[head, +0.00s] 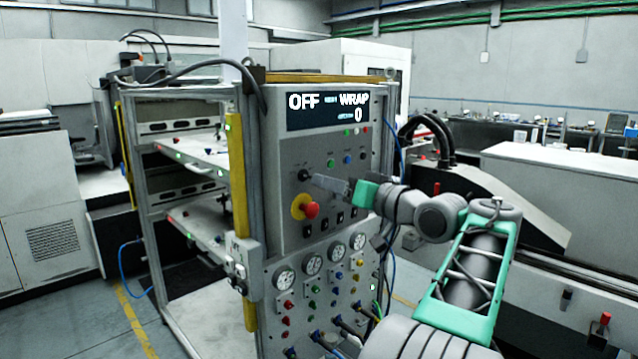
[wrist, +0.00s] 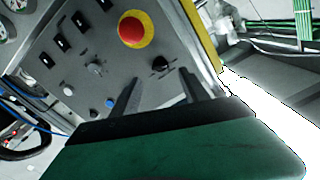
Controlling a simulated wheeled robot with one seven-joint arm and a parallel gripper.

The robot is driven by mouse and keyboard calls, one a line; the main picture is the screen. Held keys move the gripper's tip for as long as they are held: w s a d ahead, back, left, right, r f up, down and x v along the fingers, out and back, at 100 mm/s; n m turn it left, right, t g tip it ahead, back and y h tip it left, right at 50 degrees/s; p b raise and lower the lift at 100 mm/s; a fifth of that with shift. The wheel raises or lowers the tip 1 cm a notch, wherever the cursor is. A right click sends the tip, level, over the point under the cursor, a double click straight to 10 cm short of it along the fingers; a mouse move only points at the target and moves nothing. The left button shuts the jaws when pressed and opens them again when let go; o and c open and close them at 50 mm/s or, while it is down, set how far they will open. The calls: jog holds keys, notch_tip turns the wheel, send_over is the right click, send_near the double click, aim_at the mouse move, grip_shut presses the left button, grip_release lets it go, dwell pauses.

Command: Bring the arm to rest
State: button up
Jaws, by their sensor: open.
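My gripper (head: 325,184) is in front of the grey control panel (head: 285,153), level with its middle, at the end of my outstretched arm. In the wrist view my gripper (wrist: 160,92) shows two dark fingers spread apart with nothing between them. The fingers point at the panel face. I cannot tell whether the fingers touch the panel.
A red emergency button (head: 311,210) on a yellow disc sits just below my gripper. The display (head: 328,110) reads OFF and WRAP with a 0. Gauges (head: 311,264) and hoses are lower down. A metal rack (head: 150,210) stands left, a grey machine (head: 560,190) right.

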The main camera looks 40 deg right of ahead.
jog(key=shift+s, duration=0.4)
